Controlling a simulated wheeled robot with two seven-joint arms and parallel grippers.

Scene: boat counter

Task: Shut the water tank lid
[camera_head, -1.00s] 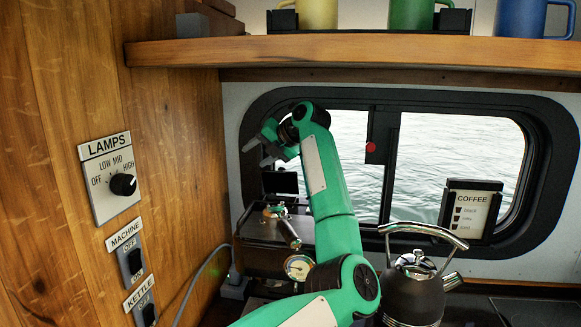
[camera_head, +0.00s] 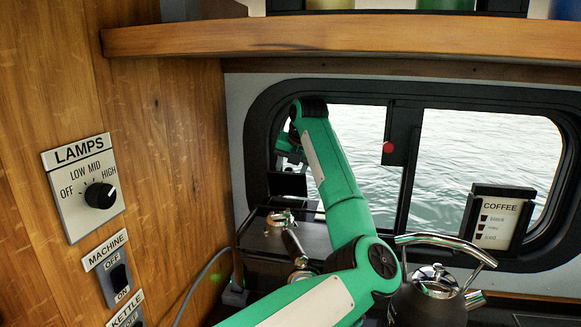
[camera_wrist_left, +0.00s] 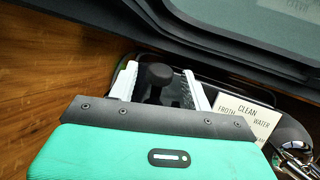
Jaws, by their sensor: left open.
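The coffee machine (camera_head: 265,240) stands in the back left corner under the window. A dark upright panel (camera_head: 287,184) rises at its back left; it may be the raised water tank lid, but I cannot tell for certain. My left gripper (camera_head: 287,150) is just above that panel, dark against the window frame and partly hidden by my arm. In the left wrist view, my left gripper (camera_wrist_left: 160,85) is open, with a pale finger on each side. A black rounded knob (camera_wrist_left: 155,74) shows between the fingers; contact cannot be told. My right gripper is out of view.
A kettle (camera_head: 428,300) stands right of my left arm. A shelf (camera_head: 350,42) runs above the window. The coffee sign (camera_head: 495,220) is at the right. A label card (camera_wrist_left: 246,120) is close right of the gripper in the wrist view.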

